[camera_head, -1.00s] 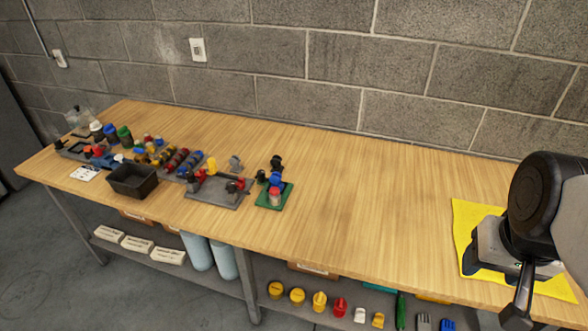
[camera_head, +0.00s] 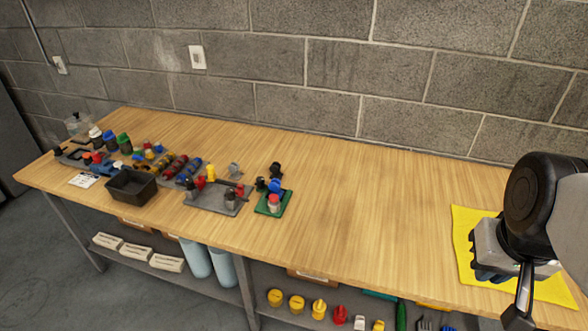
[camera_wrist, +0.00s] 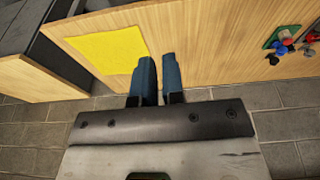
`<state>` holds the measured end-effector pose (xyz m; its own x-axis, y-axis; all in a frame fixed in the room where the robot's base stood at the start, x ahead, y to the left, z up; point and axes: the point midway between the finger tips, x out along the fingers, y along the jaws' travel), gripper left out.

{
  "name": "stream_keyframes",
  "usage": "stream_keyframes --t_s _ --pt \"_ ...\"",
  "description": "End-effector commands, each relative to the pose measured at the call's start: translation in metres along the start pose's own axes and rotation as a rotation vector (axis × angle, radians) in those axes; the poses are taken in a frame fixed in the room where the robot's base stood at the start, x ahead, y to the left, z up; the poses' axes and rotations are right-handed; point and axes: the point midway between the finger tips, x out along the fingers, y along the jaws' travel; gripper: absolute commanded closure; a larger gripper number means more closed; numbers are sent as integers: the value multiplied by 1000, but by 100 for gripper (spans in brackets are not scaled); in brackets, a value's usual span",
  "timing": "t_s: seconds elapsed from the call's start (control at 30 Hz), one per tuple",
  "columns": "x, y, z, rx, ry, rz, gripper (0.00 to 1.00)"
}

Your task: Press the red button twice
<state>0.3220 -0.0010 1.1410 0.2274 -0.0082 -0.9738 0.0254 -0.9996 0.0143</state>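A red-topped piece (camera_head: 274,202) stands on a small green pad (camera_head: 262,207) near the middle of the bench; I cannot tell for sure that it is the red button. A blue piece (camera_head: 275,186) and dark pieces are close behind it. The green pad also shows at the upper right of the wrist view (camera_wrist: 276,38), with red and blue tops. My gripper (camera_wrist: 158,60) is far to the right of the pad, over the yellow sheet in the head view. Its two blue fingers are close together with a narrow gap and nothing visible between them.
The yellow sheet (camera_head: 464,222) lies at the bench's right. Left of the green pad are a grey tray (camera_head: 210,204) with small parts, a black bin (camera_head: 143,190) and several coloured parts. The wood between the green pad and yellow sheet is clear. A block wall stands behind.

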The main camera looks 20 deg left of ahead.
Motion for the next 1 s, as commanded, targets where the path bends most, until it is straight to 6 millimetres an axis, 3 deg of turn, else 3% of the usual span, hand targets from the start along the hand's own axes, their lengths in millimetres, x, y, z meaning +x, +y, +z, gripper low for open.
stream_keyframes --t_s 0.47,1.0 --pt "1 -31 -66 -413 -28 -24 100" --pt "17 -95 -154 -1017 -54 -70 100"
